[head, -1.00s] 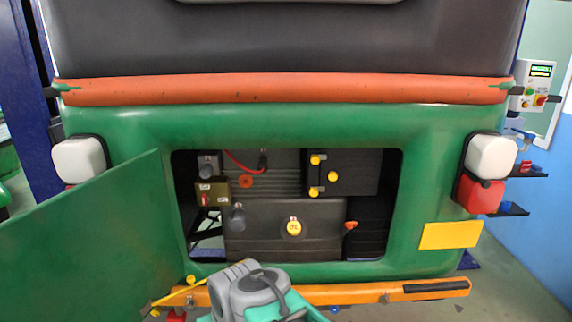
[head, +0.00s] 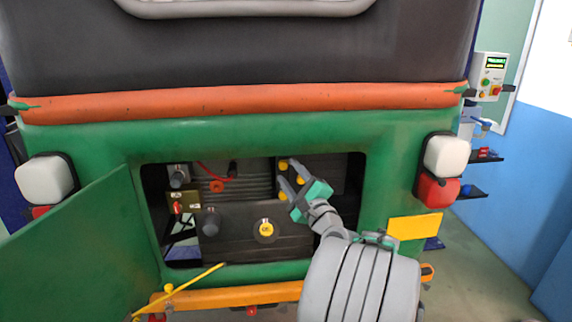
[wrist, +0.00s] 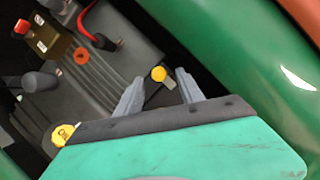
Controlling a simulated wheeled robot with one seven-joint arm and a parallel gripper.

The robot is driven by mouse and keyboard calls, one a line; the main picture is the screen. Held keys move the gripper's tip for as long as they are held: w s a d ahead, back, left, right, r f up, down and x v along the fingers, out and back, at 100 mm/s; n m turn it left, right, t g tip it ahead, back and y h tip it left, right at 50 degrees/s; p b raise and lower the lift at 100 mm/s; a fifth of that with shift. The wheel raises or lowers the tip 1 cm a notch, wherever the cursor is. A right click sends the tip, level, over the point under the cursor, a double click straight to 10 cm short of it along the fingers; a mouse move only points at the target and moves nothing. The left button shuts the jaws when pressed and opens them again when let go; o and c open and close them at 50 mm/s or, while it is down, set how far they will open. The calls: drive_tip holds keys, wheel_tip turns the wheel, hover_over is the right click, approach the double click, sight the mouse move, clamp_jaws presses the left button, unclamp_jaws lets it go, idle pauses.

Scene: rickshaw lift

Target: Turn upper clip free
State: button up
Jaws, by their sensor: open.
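The upper clip (head: 283,166) has a yellow round head and sits at the top left of a dark box inside the open rear bay. In the wrist view a yellow knob, apparently this clip (wrist: 158,74), shows between my two grey fingertips, with a small grey piece beside it. My gripper (head: 287,171) is open, with its fingers to either side of the knob; I cannot tell whether they touch it. A lower yellow clip (head: 283,197) sits below, next to my fingers. My gripper covers part of the dark box.
The green hatch door (head: 90,250) hangs open at the left. A red cable (head: 212,172), a yellow cap (head: 265,230) and a dark knob (head: 211,222) lie around the bay. The orange bumper (head: 225,297) runs below the opening, and its green frame borders my arm.

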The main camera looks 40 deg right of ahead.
sight(287, 164)
drive_tip(key=x, duration=0.2)
drive_tip(key=shift+w+d+p, duration=0.1)
drive_tip(key=shift+w+p, duration=0.2)
drive_tip(key=shift+w, duration=0.05)
drive_tip(key=shift+c, duration=0.6)
clamp_jaws()
